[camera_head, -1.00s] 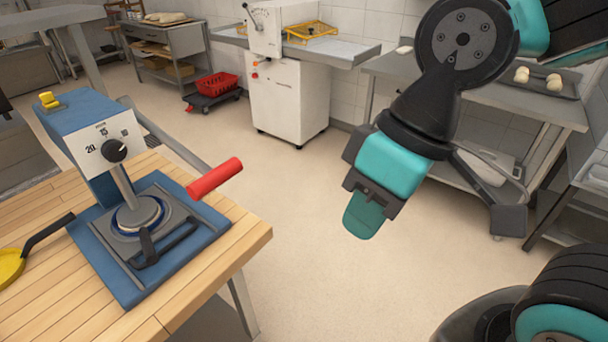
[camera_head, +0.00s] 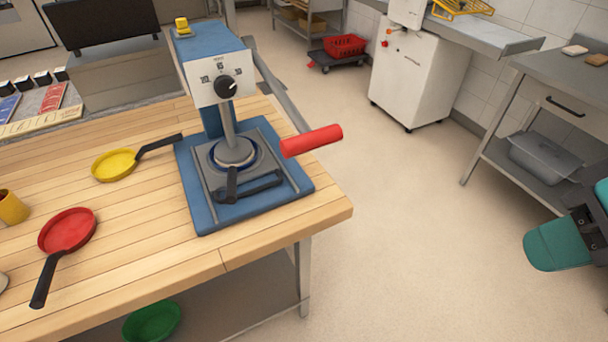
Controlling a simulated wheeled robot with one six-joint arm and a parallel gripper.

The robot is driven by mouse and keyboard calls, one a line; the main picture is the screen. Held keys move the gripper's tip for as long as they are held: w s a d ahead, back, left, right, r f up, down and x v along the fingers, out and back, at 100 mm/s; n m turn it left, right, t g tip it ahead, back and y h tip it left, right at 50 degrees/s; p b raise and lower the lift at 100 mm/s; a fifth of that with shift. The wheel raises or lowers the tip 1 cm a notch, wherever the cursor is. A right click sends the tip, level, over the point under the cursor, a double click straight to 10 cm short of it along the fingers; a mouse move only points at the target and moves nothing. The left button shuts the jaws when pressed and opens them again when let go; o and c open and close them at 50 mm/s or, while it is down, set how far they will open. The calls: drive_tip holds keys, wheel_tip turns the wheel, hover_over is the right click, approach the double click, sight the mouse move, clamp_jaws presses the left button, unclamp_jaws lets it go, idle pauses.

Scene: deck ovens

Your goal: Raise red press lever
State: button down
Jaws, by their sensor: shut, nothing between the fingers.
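The press (camera_head: 211,62) is blue with a white dial face and stands on the wooden table. Its lever is a grey bar that runs forward along the press's right side and ends in a red handle (camera_head: 312,140), low and out past the base plate. The press head is down at the round plate on the base. My gripper (camera_head: 552,246) is at the far right edge, over the floor, well to the right of the red handle and apart from it. Its teal fingers are shut and empty. Part of it is cut off by the picture's edge.
A yellow pan (camera_head: 114,165) and a red pan (camera_head: 67,231) lie on the table (camera_head: 150,255) left of the press. A white machine (camera_head: 415,80) and a steel bench (camera_head: 560,90) stand behind. The floor between the table and my gripper is clear.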

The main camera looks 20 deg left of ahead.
drive_tip(key=w+a+f+m+t+y+b, duration=0.3)
drive_tip(key=w+a+f+m+y+b, duration=0.1)
drive_tip(key=a+f+m+b, duration=0.35)
drive_tip(key=w+a+f+m+t+y+b, duration=0.2)
drive_tip(key=w+a+f+m+y+b, duration=0.15)
drive_tip(key=a+f+b, duration=0.4)
drive_tip(key=s+a+f+m+t+y+b, duration=0.1)
drive_tip(key=a+f+m+t+y+b, duration=0.2)
drive_tip(key=m+b, duration=0.7)
drive_tip(key=s+a+f+m+t+y+b, duration=0.1)
drive_tip(key=a+f+m+t+y+b, duration=0.2)
drive_tip(key=m+t+b, duration=0.4)
drive_tip(key=a+m+b, duration=0.1)
drive_tip(key=m+b, duration=0.2)
drive_tip(key=m, duration=0.1)
drive_tip(key=shift+s+t+b, duration=0.35)
drive_tip(key=shift+s+t, duration=0.05)
drive_tip(key=shift+a+y, duration=0.1)
drive_tip(key=shift+y, duration=0.15)
drive_tip(key=s+d+r+p+x, duration=0.1)
drive_tip(key=r+p+x, duration=0.1)
drive_tip(key=p+x, duration=0.8)
drive_tip(key=x, duration=0.2)
drive_tip(key=shift+w+r+p, duration=0.15)
drive_tip(key=shift+r+p, duration=0.2)
drive_tip(key=shift+p, duration=0.05)
